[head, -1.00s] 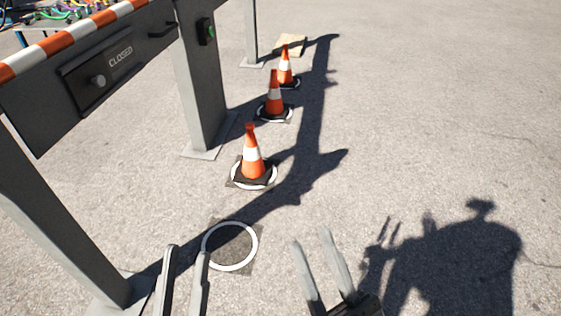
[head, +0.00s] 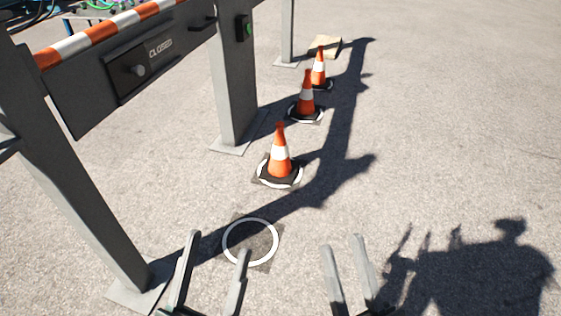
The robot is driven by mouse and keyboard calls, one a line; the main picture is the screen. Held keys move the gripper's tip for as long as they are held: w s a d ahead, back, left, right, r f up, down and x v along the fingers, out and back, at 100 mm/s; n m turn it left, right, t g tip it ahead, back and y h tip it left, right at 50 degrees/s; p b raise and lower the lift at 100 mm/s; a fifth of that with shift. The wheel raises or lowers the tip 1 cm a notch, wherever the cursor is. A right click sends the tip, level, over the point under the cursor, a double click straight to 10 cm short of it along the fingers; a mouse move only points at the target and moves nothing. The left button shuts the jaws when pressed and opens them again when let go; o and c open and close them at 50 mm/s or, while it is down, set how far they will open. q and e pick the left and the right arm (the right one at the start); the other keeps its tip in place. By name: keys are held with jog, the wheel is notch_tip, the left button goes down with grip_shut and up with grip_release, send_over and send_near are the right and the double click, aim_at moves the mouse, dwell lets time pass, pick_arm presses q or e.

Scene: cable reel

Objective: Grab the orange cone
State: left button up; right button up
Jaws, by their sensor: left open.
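Several orange cones with white bands stand upright in a receding row on the asphalt. The nearest cone (head: 280,158) is on a black base within a white ring. A middle cone (head: 307,98) and a far cone (head: 319,70) stand behind it. My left gripper (head: 218,242) is open and empty at the bottom, its fingers spread beside an empty white ring. My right gripper (head: 342,242) also has its two fingers apart with nothing between them. Both grippers are nearer to me than the cones and touch none of them.
An empty white ring (head: 226,253) on a dark patch lies in front of the nearest cone. A grey barrier with a striped bar and a CLOSED panel (head: 140,68) runs along the left on grey posts (head: 236,90). Open asphalt lies to the right.

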pick_arm(q)
jog(key=shift+w, duration=0.1)
pick_arm(e)
jog(key=shift+w, duration=0.1)
